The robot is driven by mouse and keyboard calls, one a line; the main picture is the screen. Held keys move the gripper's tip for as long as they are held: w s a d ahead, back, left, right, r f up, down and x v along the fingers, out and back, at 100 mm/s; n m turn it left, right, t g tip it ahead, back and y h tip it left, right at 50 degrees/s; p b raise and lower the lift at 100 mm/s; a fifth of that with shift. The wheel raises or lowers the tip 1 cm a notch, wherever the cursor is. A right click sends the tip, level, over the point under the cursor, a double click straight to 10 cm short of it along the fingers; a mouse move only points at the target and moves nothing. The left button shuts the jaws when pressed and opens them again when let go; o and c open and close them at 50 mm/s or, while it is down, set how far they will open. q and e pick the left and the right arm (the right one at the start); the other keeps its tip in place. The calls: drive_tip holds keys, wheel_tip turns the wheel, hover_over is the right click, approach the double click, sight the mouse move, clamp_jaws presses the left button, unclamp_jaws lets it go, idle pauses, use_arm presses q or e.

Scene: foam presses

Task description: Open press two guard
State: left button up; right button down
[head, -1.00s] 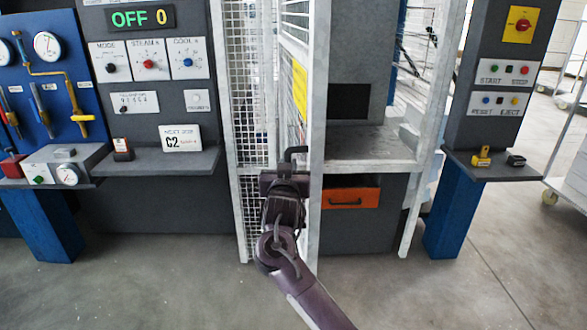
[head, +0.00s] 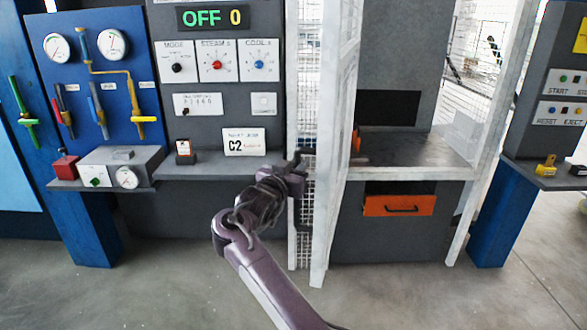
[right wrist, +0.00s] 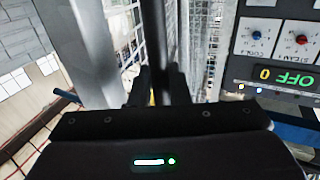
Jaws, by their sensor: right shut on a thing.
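The press two guard (head: 335,130) is a door with a pale metal frame and wire mesh. It stands swung out toward me, seen almost edge-on, and the press opening (head: 415,150) to its right is exposed. My right gripper (head: 299,168) is at the left side of the guard. In the right wrist view my right gripper (right wrist: 158,88) is shut on a dark bar, the guard handle (right wrist: 174,45). The fingers partly hide the handle. My left gripper is not in view.
A control panel (head: 215,75) reading OFF 0 stands left of the guard, with a grey shelf (head: 215,168) below it. Blue gauge panel (head: 95,75) is further left. An orange drawer (head: 398,205) sits under the press opening. The floor in front is clear.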

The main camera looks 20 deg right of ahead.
drive_tip(key=shift+w+r, duration=0.1)
drive_tip(key=shift+r, duration=0.2)
drive_tip(key=shift+d, duration=0.15)
drive_tip(key=c, duration=1.7)
unclamp_jaws()
drive_tip(key=shift+o, duration=1.2)
drive_tip(key=shift+d, duration=0.1)
drive_tip(key=shift+d+f, duration=0.1)
drive_tip(key=shift+f, duration=0.15)
